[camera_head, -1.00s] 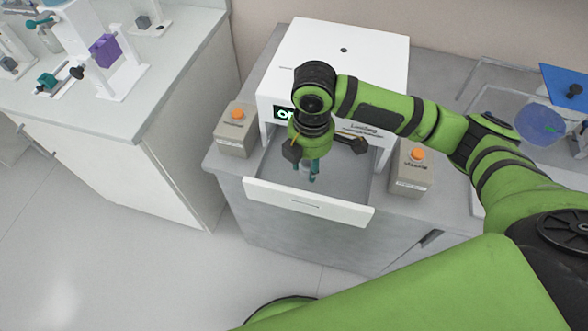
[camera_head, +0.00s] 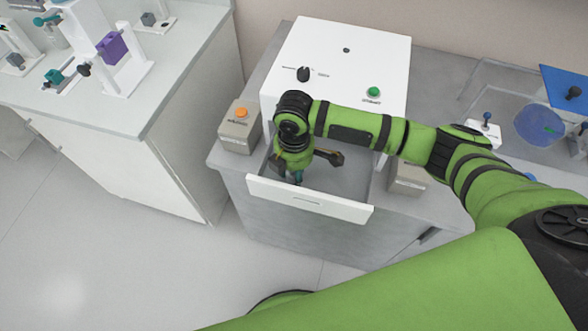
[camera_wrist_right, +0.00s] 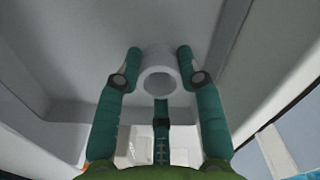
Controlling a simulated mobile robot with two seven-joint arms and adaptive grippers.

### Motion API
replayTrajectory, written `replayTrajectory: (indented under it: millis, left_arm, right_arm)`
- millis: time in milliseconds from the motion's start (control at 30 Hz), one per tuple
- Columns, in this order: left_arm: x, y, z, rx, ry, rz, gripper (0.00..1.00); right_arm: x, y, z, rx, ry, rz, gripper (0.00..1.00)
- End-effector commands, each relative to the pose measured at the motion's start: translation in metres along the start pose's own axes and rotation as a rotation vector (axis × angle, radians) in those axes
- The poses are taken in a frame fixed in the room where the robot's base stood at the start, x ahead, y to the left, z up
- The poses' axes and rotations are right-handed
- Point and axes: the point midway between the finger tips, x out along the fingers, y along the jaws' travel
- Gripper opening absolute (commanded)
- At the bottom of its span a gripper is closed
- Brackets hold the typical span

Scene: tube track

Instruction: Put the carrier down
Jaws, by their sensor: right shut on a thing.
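The carrier is a white tube-like piece (camera_wrist_right: 158,54) with a round opening, seen in the right wrist view. My right gripper (camera_wrist_right: 159,68) is shut on it, its teal fingers on either side. In the head view my right gripper (camera_head: 294,177) points down into the open drawer (camera_head: 340,183) of the white machine (camera_head: 345,60), towards the drawer's left side. The carrier is hidden there by the gripper and wrist. Whether it touches the drawer floor I cannot tell. My left gripper is not in view.
The drawer's white front panel (camera_head: 310,200) stands close in front of the gripper. A beige box with an orange button (camera_head: 238,130) is left of the machine; another (camera_head: 408,180) is right, partly behind my arm. The right part of the drawer is clear.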

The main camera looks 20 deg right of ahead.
Motion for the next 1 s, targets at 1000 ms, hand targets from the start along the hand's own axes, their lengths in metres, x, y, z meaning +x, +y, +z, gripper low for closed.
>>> replayTrajectory:
  millis: [1000]
  left_arm:
    - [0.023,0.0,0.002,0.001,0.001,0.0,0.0]
  right_arm:
    - [-0.099,0.001,0.0,0.0,0.001,0.004,0.62]
